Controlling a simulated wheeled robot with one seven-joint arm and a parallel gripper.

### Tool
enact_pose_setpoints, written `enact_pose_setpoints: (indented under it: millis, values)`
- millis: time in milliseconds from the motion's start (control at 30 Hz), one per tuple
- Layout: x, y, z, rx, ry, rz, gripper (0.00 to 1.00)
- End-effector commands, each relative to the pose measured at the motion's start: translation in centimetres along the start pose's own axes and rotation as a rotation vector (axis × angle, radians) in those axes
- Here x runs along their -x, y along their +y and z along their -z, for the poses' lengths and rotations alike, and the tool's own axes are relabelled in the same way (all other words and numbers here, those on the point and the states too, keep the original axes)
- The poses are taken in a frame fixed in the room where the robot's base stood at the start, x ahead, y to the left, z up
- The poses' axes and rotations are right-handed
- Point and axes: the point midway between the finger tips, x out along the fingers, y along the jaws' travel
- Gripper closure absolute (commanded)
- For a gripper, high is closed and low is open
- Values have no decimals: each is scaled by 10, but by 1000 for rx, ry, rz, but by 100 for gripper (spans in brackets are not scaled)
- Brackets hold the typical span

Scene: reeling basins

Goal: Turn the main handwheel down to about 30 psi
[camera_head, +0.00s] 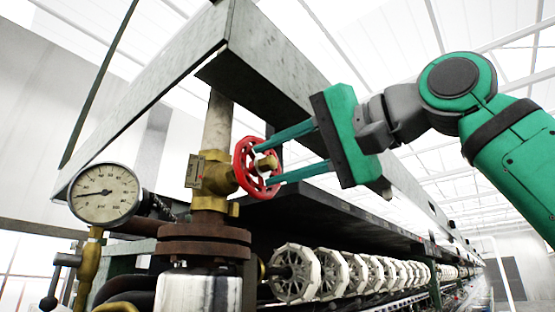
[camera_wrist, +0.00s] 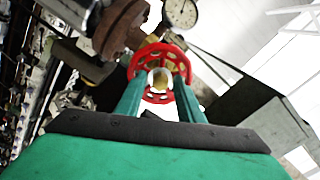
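The red main handwheel (camera_head: 257,167) stands on a brass valve body (camera_head: 214,174) on the vertical pipe. My gripper (camera_head: 264,166) reaches it from the right. Its two green fingers are spread apart, with their tips at the wheel, one high and one low. In the wrist view the handwheel (camera_wrist: 160,62) lies ahead, with the fingers on either side of its brass hub (camera_wrist: 160,80). I cannot tell whether the fingers touch the rim or spokes. The round white pressure gauge (camera_head: 104,194) is left of the valve. Its needle points left and slightly down; its numbers are too small to read surely.
A grey metal beam (camera_head: 265,55) runs close above the valve and my gripper. A dark shelf (camera_head: 325,206) lies below, over a row of white reels (camera_head: 330,272). A rusty flange (camera_head: 204,240) is under the valve. A brass cock (camera_head: 87,265) hangs below the gauge.

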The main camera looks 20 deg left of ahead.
Motion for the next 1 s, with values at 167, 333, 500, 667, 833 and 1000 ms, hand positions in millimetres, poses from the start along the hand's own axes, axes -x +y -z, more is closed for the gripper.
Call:
enact_pose_setpoints:
  millis: [167, 333, 500, 667, 833, 1000]
  values:
    - [1, 0, 0, -1, 1, 0, 66]
    - [15, 0, 1, -2, 3, 0, 66]
    - [37, 0, 1, -2, 3, 0, 66]
    - [57, 0, 1, -2, 2, 0, 66]
    - [69, 0, 1, -1, 2, 1, 66]
    - [70, 0, 0, -1, 1, 1, 66]
